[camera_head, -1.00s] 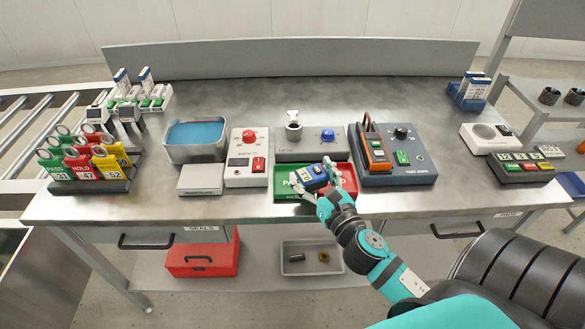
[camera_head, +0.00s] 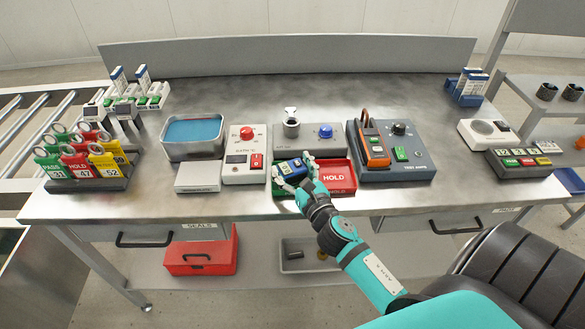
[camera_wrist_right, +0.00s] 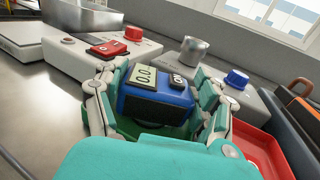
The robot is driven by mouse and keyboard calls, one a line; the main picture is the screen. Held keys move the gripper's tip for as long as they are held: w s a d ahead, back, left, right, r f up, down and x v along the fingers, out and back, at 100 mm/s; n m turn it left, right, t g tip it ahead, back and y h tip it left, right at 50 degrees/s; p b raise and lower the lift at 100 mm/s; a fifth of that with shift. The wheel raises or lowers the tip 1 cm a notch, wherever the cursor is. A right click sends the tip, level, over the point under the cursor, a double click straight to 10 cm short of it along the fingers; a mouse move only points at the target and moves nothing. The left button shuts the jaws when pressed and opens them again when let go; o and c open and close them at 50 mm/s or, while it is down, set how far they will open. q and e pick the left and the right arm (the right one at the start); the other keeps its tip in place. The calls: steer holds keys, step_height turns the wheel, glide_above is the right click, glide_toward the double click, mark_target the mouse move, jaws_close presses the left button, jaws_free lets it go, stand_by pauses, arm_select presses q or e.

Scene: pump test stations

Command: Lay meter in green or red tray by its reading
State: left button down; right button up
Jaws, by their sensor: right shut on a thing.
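A blue meter (camera_head: 291,168) is held in my right gripper (camera_head: 297,175), which is shut on it. In the right wrist view the meter (camera_wrist_right: 157,104) sits between the fingers (camera_wrist_right: 156,100), and its display reads about 0.0. The meter is over the green tray (camera_head: 283,189), which it and the gripper mostly cover; I cannot tell whether it touches the tray floor. The red tray (camera_head: 338,178), marked HOLD, lies just to the right and is empty. Its edge shows in the right wrist view (camera_wrist_right: 262,150). My left gripper is not in view.
Behind the trays stands a grey station with a blue knob (camera_head: 325,131). A white box with a red knob (camera_head: 246,133) is to the left, a dark test unit (camera_head: 407,155) to the right. PASS and HOLD tags (camera_head: 78,161) stand far left. The front table strip is clear.

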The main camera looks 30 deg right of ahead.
steer(key=o, duration=1.6)
steer(key=shift+f, duration=0.1)
steer(key=s+a+b, duration=0.2)
steer(key=s, duration=1)
